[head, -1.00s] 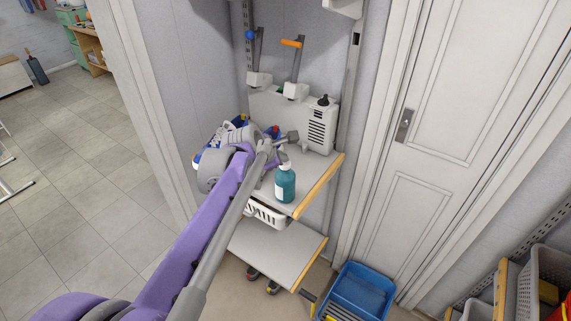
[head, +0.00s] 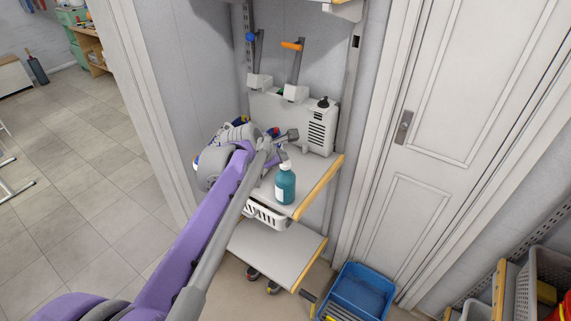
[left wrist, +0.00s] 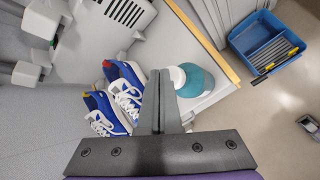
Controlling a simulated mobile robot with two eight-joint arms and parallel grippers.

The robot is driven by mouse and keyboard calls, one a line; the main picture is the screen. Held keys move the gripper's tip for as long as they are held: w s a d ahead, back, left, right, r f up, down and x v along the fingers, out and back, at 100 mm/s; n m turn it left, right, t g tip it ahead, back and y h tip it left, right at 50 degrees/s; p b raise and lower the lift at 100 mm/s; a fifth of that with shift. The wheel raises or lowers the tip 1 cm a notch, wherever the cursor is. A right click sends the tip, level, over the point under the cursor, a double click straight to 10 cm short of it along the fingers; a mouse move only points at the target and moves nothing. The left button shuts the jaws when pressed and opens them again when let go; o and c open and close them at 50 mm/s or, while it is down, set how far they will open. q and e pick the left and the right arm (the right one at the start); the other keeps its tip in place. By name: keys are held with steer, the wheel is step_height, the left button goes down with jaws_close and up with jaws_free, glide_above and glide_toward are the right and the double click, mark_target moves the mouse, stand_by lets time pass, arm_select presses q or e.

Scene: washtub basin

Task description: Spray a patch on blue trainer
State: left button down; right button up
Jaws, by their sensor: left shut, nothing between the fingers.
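A teal spray bottle (head: 285,187) with a white label and pale top stands upright on the upper shelf. It also shows in the left wrist view (left wrist: 198,81), just right of my fingers. Blue-and-white trainers (head: 237,127) lie farther back on the shelf, partly hidden by my arm. In the left wrist view a blue trainer with a red heel tab (left wrist: 120,77) and one with a yellow tab (left wrist: 96,107) lie left of my fingers. My left gripper (left wrist: 160,75) is shut and empty, close beside the bottle. My right gripper is out of view.
A white box (head: 318,130) with vents stands at the back of the upper shelf (head: 309,190). A lower shelf (head: 280,250) is bare on top. A blue tub (head: 360,290) stands on the floor at right, near a closed door (head: 440,130).

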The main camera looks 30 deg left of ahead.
arm_select(q)
step_height(320, 180, up, 6)
steer(key=p, duration=0.2)
steer(key=shift+w+f+p, duration=0.1)
steer(key=shift+f+p, duration=0.05)
steer(key=shift+p, duration=0.25)
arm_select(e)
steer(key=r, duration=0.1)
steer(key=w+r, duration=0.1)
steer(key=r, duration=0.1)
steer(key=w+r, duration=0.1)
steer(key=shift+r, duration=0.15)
arm_select(q)
steer(key=shift+f, duration=0.15)
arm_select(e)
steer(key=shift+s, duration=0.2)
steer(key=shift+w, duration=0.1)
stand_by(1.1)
